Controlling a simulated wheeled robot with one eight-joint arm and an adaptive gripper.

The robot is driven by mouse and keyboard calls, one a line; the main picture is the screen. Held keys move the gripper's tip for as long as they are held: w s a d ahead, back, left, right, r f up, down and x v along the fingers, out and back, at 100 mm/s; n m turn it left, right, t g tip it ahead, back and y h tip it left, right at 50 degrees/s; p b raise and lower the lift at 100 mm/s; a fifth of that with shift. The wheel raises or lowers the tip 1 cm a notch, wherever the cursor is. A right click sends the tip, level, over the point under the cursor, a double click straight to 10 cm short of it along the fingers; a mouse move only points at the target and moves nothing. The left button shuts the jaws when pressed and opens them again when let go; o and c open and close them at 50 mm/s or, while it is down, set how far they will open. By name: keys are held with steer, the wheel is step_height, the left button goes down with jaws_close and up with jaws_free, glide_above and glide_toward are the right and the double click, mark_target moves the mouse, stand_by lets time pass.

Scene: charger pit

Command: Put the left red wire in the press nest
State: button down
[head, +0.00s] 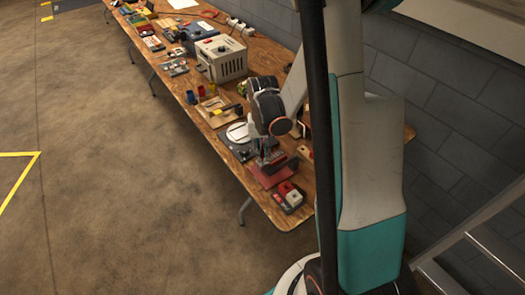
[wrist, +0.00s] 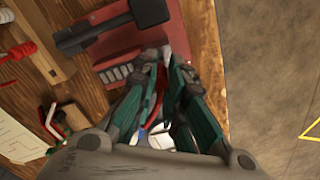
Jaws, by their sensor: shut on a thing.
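My gripper (wrist: 164,62) points at the red press in the wrist view, with its fingers drawn together. A thin red piece, seemingly the red wire (wrist: 159,80), shows between the fingers; most of it is hidden. The red press base (wrist: 140,40) carries a black press arm (wrist: 100,32). Its red nest block with a row of grey slots (wrist: 122,70) is just left of the fingertips. I cannot tell whether the wire touches it. In the head view my gripper (head: 268,153) is over the red press plate (head: 268,178) near the table's near end.
A wooden rack (wrist: 42,45) with another red wire (wrist: 20,45) stands left in the wrist view. A white wire (wrist: 50,122) lies below it. A red-and-grey device (head: 288,196) sits at the table's near corner. A beige box (head: 222,60) stands farther back. Floor lies left.

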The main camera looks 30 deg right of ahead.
steer(key=shift+f+b, duration=1.25)
steer(key=shift+f, duration=0.15)
stand_by(0.7)
steer(key=c, duration=1.6)
jaws_free()
steer(key=shift+r, duration=0.15)
steer(key=shift+r+p, duration=2.35)
steer(key=shift+r, duration=1.1)
